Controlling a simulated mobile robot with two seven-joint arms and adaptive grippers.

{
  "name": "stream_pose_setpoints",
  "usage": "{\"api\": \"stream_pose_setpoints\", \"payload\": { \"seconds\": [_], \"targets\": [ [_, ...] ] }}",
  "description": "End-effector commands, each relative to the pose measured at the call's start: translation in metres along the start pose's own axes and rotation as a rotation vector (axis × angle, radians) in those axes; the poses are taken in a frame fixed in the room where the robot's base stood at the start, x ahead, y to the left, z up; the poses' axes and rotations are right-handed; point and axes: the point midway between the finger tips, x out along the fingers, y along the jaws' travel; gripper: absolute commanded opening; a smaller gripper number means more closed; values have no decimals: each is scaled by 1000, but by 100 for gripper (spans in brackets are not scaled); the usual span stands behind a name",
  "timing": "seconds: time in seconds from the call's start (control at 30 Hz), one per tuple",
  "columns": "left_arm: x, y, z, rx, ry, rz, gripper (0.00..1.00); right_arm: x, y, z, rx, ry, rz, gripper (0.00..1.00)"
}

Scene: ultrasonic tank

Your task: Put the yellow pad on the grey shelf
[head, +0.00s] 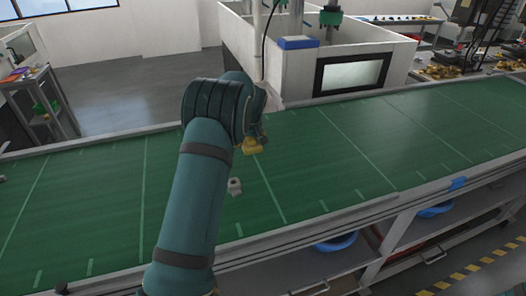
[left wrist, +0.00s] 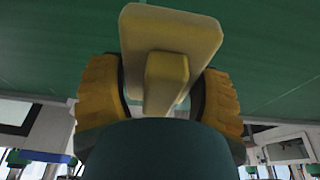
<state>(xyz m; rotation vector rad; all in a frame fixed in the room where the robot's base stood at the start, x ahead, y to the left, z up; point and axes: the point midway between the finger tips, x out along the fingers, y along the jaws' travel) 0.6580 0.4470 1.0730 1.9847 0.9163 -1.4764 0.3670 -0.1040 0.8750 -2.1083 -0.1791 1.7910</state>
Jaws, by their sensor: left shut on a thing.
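The yellow pad (left wrist: 170,35) is a pale yellow block with a smaller grip block (left wrist: 165,82) on it. In the left wrist view it sits between the two orange-yellow fingers of my left gripper (left wrist: 160,92), which is shut on the grip block. In the head view my left gripper (head: 259,139) is over the green conveyor, mostly hidden by my own arm, and a bit of yellow (head: 251,147) shows below it. A grey rack with shelves (head: 48,97) stands at the far left, beyond the belt. My right gripper is not in view.
The green conveyor belt (head: 360,150) crosses the view and is mostly clear. A small pale grey part (head: 235,186) lies on it near my arm. A white tank enclosure (head: 298,72) with a blue box (head: 298,43) stands behind it. Blue bins (head: 335,243) sit below the belt.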

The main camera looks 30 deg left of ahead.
Motion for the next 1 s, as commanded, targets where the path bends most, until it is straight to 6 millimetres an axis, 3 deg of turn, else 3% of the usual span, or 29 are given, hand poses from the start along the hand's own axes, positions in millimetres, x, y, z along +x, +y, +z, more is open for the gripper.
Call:
{"api": "stream_pose_setpoints", "payload": {
  "seconds": [0.17,0.43,0.67,0.87,1.0],
  "targets": [
    [10,0,4,0,-3,-2,31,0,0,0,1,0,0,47],
    [52,0,16,0,-1,-1,31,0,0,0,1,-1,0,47],
    [68,0,21,0,-1,-1,31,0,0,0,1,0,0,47],
    [93,0,29,0,-1,-2,31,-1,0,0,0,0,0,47],
    [96,0,29,0,1,0,31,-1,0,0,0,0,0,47]
  ]
}}
